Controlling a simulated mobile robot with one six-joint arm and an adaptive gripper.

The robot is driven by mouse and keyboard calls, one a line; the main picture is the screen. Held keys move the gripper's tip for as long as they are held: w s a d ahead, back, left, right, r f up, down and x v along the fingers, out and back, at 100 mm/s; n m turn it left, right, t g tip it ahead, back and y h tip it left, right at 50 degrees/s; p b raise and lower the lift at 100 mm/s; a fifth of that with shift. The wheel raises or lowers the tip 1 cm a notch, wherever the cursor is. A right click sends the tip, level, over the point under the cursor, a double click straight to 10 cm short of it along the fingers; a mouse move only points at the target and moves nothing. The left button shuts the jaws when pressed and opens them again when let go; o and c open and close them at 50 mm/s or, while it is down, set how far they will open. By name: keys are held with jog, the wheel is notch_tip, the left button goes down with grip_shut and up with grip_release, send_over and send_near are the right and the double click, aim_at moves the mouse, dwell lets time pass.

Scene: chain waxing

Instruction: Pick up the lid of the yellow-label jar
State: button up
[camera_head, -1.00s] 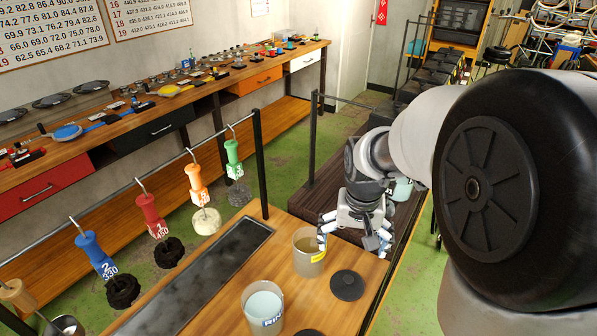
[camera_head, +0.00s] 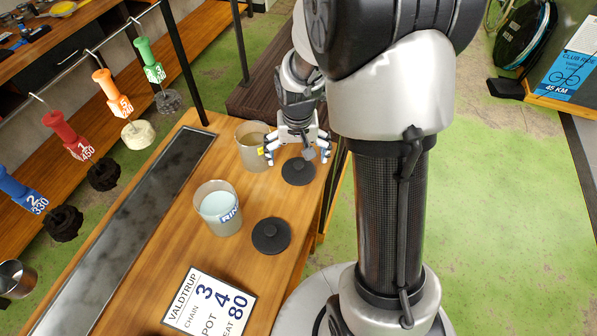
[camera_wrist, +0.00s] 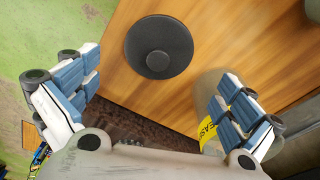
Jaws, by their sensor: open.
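The yellow-label jar (camera_head: 250,150) stands on the wooden bench, open at the top. Part of its yellow label shows in the wrist view (camera_wrist: 208,131). A round black lid (camera_head: 299,173) with a centre knob lies flat on the bench, right of this jar. It also shows in the wrist view (camera_wrist: 158,47), near the top and apart from both fingers. My gripper (camera_head: 297,154) is open and empty, above the far side of this lid. Its left finger in the head view is close to the jar; I cannot tell whether they touch. The right finger in the wrist view overlaps the jar.
A second jar (camera_head: 218,212) marked RIN and a second black lid (camera_head: 271,236) are nearer on the bench. A dark strip (camera_head: 140,215) runs along its left side, with tools hanging from a rail above. A sign (camera_head: 209,303) lies in front.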

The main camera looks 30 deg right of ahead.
aim_at(299, 164)
notch_tip(299, 164, down, 4)
jog(key=shift+d+f+b, duration=0.1)
jog(key=shift+d+b, duration=0.05)
jog(key=shift+b, duration=0.75)
jog(key=shift+w+f, duration=0.15)
jog(key=shift+f, duration=0.25)
jog(key=shift+r, duration=0.1)
